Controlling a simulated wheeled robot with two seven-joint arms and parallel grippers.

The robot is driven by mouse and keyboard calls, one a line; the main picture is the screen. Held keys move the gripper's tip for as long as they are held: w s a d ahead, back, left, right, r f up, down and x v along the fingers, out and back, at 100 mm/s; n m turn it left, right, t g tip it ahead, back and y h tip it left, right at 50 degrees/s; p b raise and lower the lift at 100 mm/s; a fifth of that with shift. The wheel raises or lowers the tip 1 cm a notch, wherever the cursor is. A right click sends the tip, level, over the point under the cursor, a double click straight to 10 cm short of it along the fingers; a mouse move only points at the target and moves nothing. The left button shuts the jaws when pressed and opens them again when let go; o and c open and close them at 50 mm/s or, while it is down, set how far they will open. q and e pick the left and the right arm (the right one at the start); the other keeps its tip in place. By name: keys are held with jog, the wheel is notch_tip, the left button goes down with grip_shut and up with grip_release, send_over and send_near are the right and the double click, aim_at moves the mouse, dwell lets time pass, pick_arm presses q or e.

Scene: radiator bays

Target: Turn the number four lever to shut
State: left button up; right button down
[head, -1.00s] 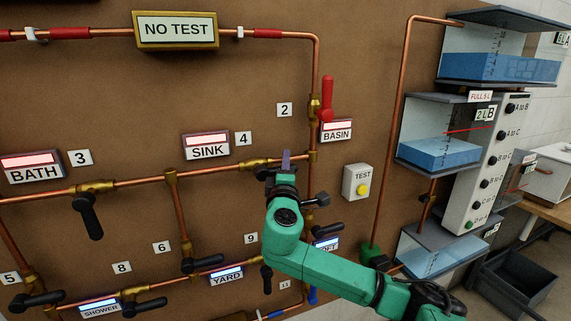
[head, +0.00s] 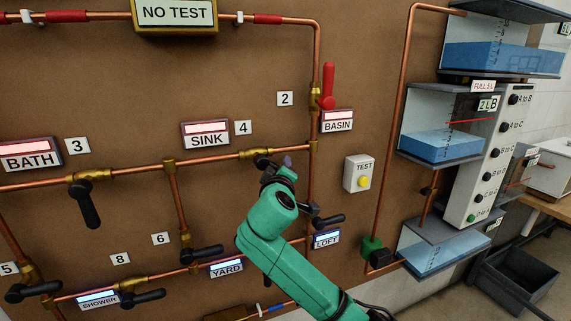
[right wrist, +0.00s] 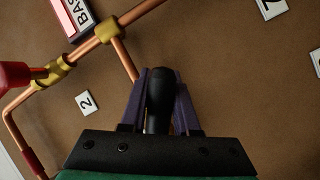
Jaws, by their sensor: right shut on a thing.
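The number four plate (head: 243,128) is beside the SINK sign (head: 205,135), whose lamp strip is lit pinkish red. Its brass valve (head: 257,153) is on the horizontal copper pipe just below. The black lever (head: 262,163) shows only in part in the head view, mostly hidden by my right gripper (head: 281,164), which is just right of and below the valve. In the right wrist view, the lever's black handle (right wrist: 158,88) lies between the purple fingers of my right gripper (right wrist: 160,103), which is shut on it. My left gripper is not in view.
The number 3 lever (head: 88,204) hangs down at the left. The red BASIN lever (head: 328,87) stands upright above right. The LOFT lever (head: 327,221) is close below my right gripper.

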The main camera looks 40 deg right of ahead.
jog(key=w+a+f+m+y+p, duration=0.1)
jog(key=a+f+m+y+p, duration=0.2)
jog(key=a+m+y, duration=0.2)
jog(key=shift+w+f+m+g, duration=0.15)
jog(key=shift+w+m+g, duration=0.25)
jog(key=shift+m, duration=1.4)
jog(key=shift+a, duration=0.15)
jog(key=c, duration=0.7)
grip_release()
jog(key=shift+o, duration=0.2)
jog(key=shift+s+a, duration=0.1)
